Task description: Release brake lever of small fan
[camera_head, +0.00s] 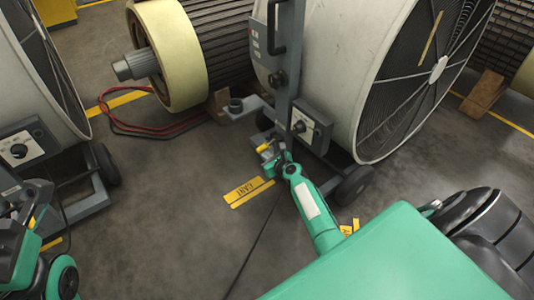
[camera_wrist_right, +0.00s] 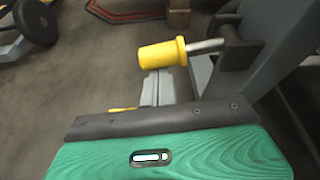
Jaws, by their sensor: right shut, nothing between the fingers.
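The brake lever has a yellow grip on a short metal rod. In the right wrist view the yellow grip (camera_wrist_right: 160,55) lies just beyond my fingertips, its rod running right to a grey bracket. In the head view the lever (camera_head: 262,148) shows small, low on the grey frame of the drum fan (camera_head: 330,60). My right gripper (camera_head: 270,160) is shut and empty close by the lever; it also shows in the wrist view (camera_wrist_right: 160,85). Whether it touches the lever is unclear. My left gripper is at the left edge, cut off, its fingers not clear.
A second drum fan (camera_head: 30,90) stands at the left on wheels. A cream-ended rotor (camera_head: 170,50) and a red cable (camera_head: 130,125) lie behind.

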